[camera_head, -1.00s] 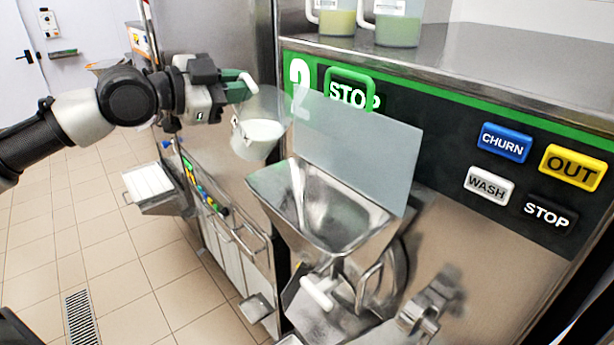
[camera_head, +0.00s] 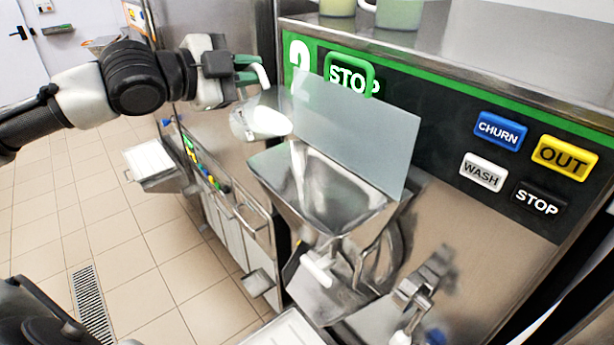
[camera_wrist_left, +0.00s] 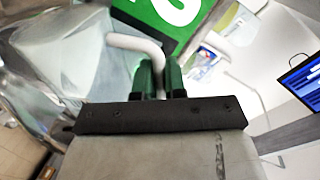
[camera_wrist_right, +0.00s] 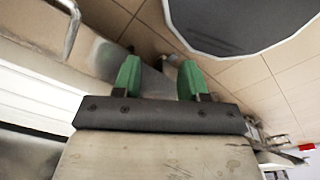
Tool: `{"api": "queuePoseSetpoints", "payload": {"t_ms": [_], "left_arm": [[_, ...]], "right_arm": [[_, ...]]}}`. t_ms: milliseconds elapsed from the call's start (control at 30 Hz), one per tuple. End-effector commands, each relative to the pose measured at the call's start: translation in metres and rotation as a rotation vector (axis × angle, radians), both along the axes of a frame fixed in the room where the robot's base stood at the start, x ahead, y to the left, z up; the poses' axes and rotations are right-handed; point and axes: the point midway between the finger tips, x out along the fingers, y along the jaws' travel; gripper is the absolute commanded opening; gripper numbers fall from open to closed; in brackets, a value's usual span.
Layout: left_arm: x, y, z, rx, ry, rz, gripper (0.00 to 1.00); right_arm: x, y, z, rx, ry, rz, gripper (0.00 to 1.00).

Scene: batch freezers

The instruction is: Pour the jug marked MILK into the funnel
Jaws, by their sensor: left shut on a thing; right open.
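My left gripper (camera_head: 250,70) is shut on the white handle of a clear jug (camera_head: 262,122) with white liquid in it. The jug is tilted to the right, its mouth near the upper left rim of the steel funnel (camera_head: 318,190). The funnel has a clear upright panel behind it, and I see no liquid in it. In the left wrist view the jug (camera_wrist_left: 60,60) is at the left and its handle passes between the green fingers (camera_wrist_left: 160,78). No label on this jug is readable. My right gripper (camera_wrist_right: 158,80) is open and empty in the right wrist view.
Two other jugs (camera_head: 398,14) stand on the steel top at the back, partly cut off. The machine front carries STOP, CHURN, OUT and WASH buttons (camera_head: 500,130). A white tray (camera_head: 290,330) shows at the bottom. Tiled floor is free at the left.

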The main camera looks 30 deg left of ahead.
Motion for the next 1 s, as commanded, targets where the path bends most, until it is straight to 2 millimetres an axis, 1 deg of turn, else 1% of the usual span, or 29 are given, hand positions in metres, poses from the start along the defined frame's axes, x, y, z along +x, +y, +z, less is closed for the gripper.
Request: {"api": "queuePoseSetpoints", "payload": {"t_ms": [733,1000], "left_arm": [[-0.004,-0.014,0.000,0.153,-0.048,-0.002,0.00],[-0.006,-0.019,-0.001,0.181,-0.058,-0.002,0.00]], "right_arm": [[0.000,0.000,0.013,0.000,0.000,0.000,0.43],[0.000,0.000,0.015,0.000,0.000,0.000,0.43]]}}
